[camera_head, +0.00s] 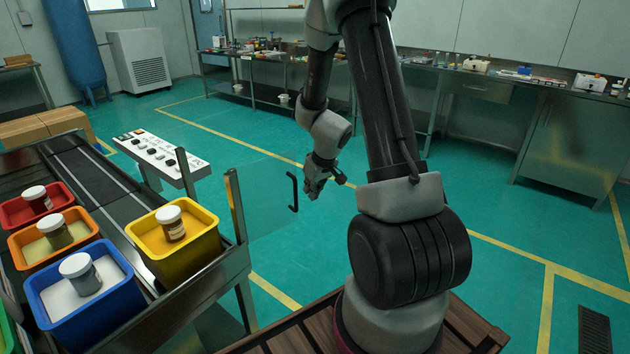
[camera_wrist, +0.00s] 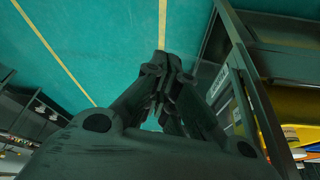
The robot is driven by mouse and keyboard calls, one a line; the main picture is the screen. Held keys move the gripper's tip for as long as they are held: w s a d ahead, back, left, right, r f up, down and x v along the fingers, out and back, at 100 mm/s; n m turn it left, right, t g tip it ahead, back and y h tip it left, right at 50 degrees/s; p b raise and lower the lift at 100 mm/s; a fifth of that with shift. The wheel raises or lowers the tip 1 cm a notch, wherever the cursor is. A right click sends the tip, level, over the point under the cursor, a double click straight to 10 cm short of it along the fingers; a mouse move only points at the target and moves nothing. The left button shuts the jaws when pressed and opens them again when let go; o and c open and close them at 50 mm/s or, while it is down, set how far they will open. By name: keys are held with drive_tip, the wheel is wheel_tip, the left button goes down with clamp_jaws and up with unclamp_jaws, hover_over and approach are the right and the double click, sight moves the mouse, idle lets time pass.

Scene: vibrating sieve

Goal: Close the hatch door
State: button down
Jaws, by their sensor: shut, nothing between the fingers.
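The hatch door (camera_head: 265,200) is a clear, nearly invisible panel beside the metal posts of the sieve frame. It stands swung outward over the floor, with a black bar handle (camera_head: 293,191) near its right edge. My gripper (camera_head: 314,190) is just right of the handle in the head view, shut and empty. I cannot tell whether it touches the door. The wrist view shows its closed fingers (camera_wrist: 163,65) pointing away over the green floor; I cannot make out the handle there.
The frame post (camera_head: 236,205) stands left of the door. Yellow (camera_head: 205,247), blue (camera_head: 125,310), orange and red bins with jars sit on the machine. A white control panel (camera_head: 160,155) is behind. Workbenches (camera_head: 480,85) line the walls; the floor between is clear.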

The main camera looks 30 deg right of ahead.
drive_tip(key=w, duration=0.2)
drive_tip(key=w+f, duration=0.1)
drive_tip(key=w, duration=0.1)
drive_tip(key=shift+w+a, duration=0.2)
idle(0.3)
